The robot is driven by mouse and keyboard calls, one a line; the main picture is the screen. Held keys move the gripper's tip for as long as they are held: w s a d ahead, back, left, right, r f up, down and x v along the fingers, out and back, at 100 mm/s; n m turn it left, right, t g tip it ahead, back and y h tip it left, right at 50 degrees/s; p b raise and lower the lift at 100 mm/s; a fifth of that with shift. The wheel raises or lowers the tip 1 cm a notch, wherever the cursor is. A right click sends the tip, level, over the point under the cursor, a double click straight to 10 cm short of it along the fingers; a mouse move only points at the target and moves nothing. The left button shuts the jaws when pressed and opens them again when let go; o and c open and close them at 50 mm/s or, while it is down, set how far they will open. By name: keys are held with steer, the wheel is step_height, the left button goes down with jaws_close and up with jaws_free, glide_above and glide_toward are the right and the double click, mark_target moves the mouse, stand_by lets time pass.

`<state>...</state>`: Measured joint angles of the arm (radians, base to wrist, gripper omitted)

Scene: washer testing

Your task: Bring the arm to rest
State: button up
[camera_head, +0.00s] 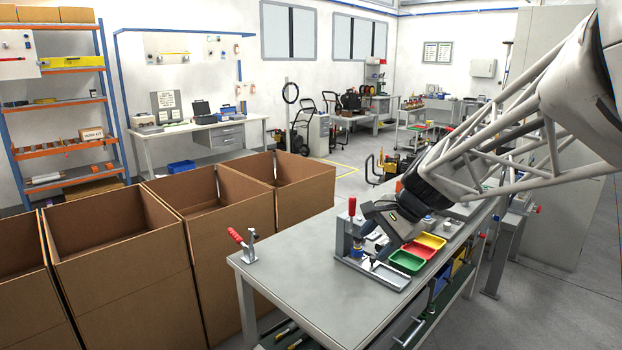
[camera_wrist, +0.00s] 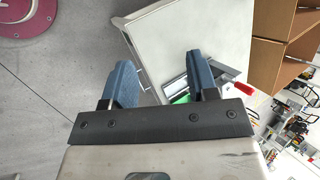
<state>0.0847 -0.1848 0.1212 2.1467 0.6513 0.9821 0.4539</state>
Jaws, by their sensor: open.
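My gripper (camera_wrist: 163,75) shows in the wrist view with its two blue fingers spread wide. Nothing is between the fingertips; behind them are the floor and part of the grey workbench (camera_wrist: 192,30). In the head view my arm reaches in from the upper right, and its wrist end hangs over the workbench (camera_head: 310,285) near the fixture. There the fingers are hard to make out. A red-handled clamp fixture (camera_head: 351,208) stands upright on the bench beside my wrist.
A second red-handled clamp (camera_head: 243,243) stands at the bench's left corner. Open cardboard boxes (camera_head: 118,262) line the left side. A shelf rack (camera_head: 66,125) and another workbench (camera_head: 200,135) stand at the back. The front of the near bench is clear.

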steer(key=s+d+f+n+h, duration=0.2)
steer(key=s+n, duration=0.3)
steer(key=s, duration=0.8)
steer(key=s+d+f+n+h, duration=0.2)
steer(key=s+n+h, duration=0.2)
steer(key=s, duration=1)
steer(key=shift+d+f+n, duration=0.2)
steer(key=shift+d+n, duration=0.05)
steer(key=shift+n, duration=0.25)
